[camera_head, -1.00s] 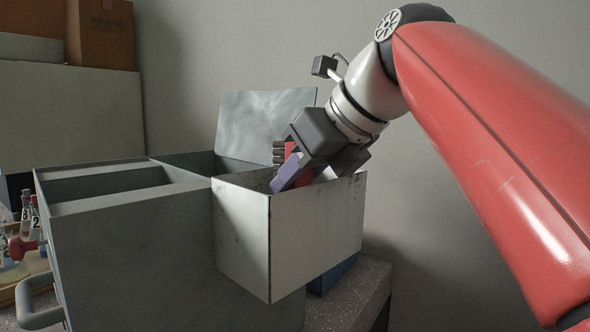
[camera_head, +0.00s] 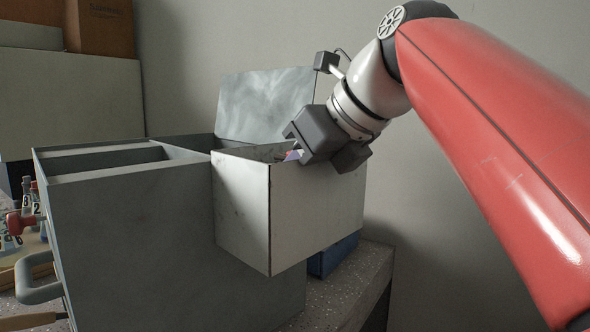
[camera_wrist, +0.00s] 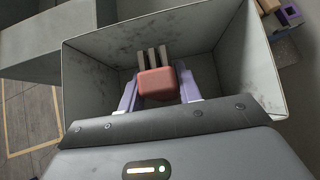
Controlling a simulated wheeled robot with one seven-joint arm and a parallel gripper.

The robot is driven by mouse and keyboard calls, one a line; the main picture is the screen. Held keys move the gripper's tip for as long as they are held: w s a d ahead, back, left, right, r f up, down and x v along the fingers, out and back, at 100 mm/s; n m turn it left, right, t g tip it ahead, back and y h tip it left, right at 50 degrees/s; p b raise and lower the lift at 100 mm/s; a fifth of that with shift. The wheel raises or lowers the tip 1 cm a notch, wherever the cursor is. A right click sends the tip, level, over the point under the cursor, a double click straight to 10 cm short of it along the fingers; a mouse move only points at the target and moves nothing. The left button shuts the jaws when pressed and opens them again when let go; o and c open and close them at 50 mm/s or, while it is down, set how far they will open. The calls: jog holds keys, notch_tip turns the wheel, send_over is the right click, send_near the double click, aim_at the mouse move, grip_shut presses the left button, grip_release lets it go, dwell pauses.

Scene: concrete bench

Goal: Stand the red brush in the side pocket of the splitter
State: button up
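The splitter (camera_head: 150,240) is a large grey divided box with open compartments on top. Its side pocket (camera_head: 315,210) is a pale open-topped box on the right side, also seen from above in the wrist view (camera_wrist: 100,60). The red brush (camera_wrist: 157,86), with dark prongs, is inside the pocket's opening between my purple fingers. My gripper (camera_wrist: 158,78) reaches down into the pocket, and its fingers appear to touch both sides of the brush. In the head view my gripper (camera_head: 292,156) and the brush are mostly hidden by the pocket walls. Contact with the pocket floor cannot be seen.
A grey upright panel (camera_head: 265,103) stands behind the pocket. A blue object (camera_head: 335,256) lies on the bench beneath it. Small bottles (camera_head: 30,200) and a red-handled item stand at the left. Cardboard boxes (camera_head: 105,27) are at the back left.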

jog(key=shift+o, duration=0.7)
jog(key=shift+f, duration=0.45)
jog(key=p+v, duration=0.2)
jog(key=v, duration=0.6)
jog(key=shift+r, duration=0.3)
